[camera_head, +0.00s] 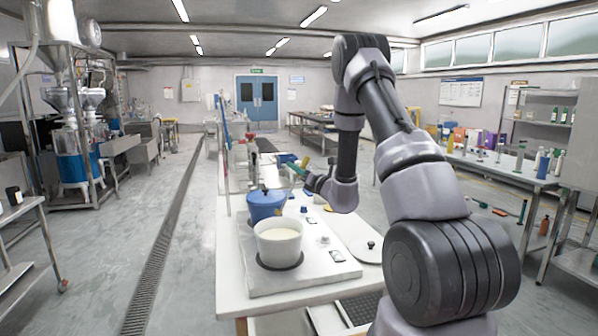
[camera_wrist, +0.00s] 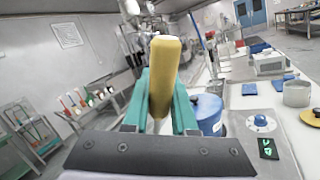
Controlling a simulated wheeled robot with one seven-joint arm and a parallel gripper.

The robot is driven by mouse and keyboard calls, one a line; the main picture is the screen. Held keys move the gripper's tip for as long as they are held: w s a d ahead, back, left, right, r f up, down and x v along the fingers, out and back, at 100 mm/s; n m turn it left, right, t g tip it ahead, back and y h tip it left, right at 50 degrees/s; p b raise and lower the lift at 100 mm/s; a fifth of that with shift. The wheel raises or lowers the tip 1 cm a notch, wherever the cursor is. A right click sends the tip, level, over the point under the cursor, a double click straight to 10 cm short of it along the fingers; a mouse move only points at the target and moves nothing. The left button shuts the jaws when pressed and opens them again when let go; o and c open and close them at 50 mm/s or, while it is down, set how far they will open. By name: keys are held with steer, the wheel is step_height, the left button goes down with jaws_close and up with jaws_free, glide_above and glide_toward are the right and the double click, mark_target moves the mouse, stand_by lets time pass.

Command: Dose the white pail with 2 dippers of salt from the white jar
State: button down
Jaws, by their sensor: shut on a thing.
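My gripper (camera_wrist: 162,95) is shut on a yellow handle (camera_wrist: 165,60), which stands up between its green fingers in the wrist view. The handle looks like the dipper's; its bowl is hidden. In the head view my gripper (camera_head: 300,171) is above the bench, beyond a blue lidded pot. A white open container (camera_head: 278,244) with pale contents stands on a dark round plate at the near end of the bench. I cannot tell whether it is the pail or the jar. No second white vessel shows clearly.
The blue pot (camera_head: 265,206) stands just behind the white container and shows in the wrist view (camera_wrist: 208,118). A round lid (camera_head: 368,252) lies at the bench's right. A grey pot (camera_wrist: 296,94) and a grey appliance (camera_wrist: 270,64) stand farther along.

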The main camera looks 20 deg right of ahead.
steer(key=a+r+n+g, duration=0.2)
steer(key=a+n, duration=0.3)
steer(key=a, duration=0.2)
steer(key=shift+r+n+g, duration=0.2)
steer(key=shift+n+g, duration=0.1)
stand_by(0.4)
